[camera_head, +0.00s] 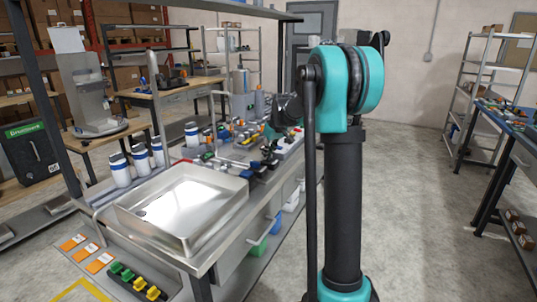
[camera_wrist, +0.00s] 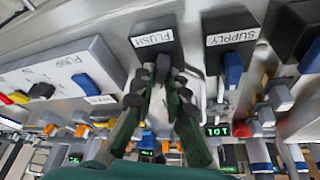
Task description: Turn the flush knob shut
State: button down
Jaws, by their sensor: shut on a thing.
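The dark block labelled FLUSH (camera_wrist: 153,40) is in the upper middle of the wrist view. Its small dark knob (camera_wrist: 162,68) sits below the label. My gripper (camera_wrist: 160,85) has its two dark green fingers closed around this knob, one on each side. The fingers cover part of the knob, so its exact angle is hard to read. In the head view my arm reaches over the bench's far part, and the knob and fingertips are too small or hidden to make out.
The SUPPLY block (camera_wrist: 231,36) with a blue handle (camera_wrist: 233,70) is just right of the flush block. A pale panel with another blue knob (camera_wrist: 86,84) is at left. In the head view a steel sink (camera_head: 182,203) and white-blue containers (camera_head: 119,170) stand on the near bench.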

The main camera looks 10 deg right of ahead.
jog(key=m, duration=0.2)
jog(key=m+h, duration=0.1)
jog(key=m, duration=0.1)
jog(key=m+h, duration=0.1)
jog(key=m, duration=0.1)
jog(key=shift+a, duration=0.25)
jog(key=m+h, duration=0.1)
jog(key=m, duration=0.2)
jog(key=m+h, duration=0.1)
jog(key=m, duration=0.2)
jog(key=shift+a+g+h, duration=0.1)
jog(key=shift+g+h, duration=0.2)
jog(key=shift+m, duration=0.3)
jog(key=c, duration=1.5)
grip_release()
jog(key=shift+c, duration=0.2)
jog(key=v, duration=1.2)
